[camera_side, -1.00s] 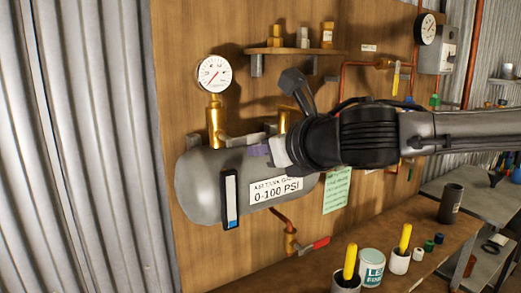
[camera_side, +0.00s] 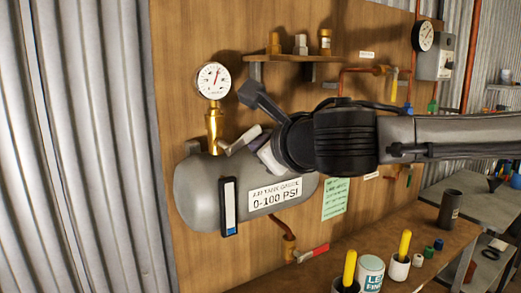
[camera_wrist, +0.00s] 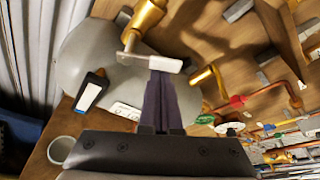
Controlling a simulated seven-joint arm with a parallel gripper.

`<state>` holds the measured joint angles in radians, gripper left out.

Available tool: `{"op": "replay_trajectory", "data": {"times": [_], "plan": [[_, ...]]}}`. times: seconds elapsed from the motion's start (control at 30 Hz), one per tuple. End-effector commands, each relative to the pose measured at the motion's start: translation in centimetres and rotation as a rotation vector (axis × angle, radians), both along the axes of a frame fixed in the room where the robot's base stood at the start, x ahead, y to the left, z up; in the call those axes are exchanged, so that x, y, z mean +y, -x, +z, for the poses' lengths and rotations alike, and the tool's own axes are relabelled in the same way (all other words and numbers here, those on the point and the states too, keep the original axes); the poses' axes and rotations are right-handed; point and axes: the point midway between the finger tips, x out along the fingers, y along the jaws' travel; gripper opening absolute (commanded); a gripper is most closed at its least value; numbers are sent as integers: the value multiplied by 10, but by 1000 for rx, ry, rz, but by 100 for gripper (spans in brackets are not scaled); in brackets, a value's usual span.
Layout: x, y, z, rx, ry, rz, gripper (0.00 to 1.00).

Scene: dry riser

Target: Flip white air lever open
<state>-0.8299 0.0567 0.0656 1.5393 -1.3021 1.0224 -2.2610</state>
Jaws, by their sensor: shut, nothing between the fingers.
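The white air lever (camera_side: 238,141) sits at the base of the brass gauge pipe (camera_side: 214,130), above the grey tank (camera_side: 200,193). In the side view it slants up to the right. In the wrist view the white lever (camera_wrist: 152,62) lies across just beyond my fingertips. My gripper (camera_side: 256,147) is shut and empty, its purple-grey fingers right beside the lever. It also shows in the wrist view (camera_wrist: 161,78), fingers together; whether they touch the lever is unclear. The gauge (camera_side: 213,80) needle points up.
A red-handled valve (camera_side: 312,253) hangs below the tank. A wooden shelf (camera_side: 292,58) with brass fittings is above. Corrugated metal wall (camera_side: 75,150) stands at left.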

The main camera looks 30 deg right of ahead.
Motion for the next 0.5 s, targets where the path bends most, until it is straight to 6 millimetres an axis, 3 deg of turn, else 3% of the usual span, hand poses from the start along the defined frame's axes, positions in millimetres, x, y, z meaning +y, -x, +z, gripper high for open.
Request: {"op": "replay_trajectory", "data": {"times": [0.1,0.5], "plan": [[2,0,6,-4,83,2,0],[10,0,20,-4,75,4,0]]}}
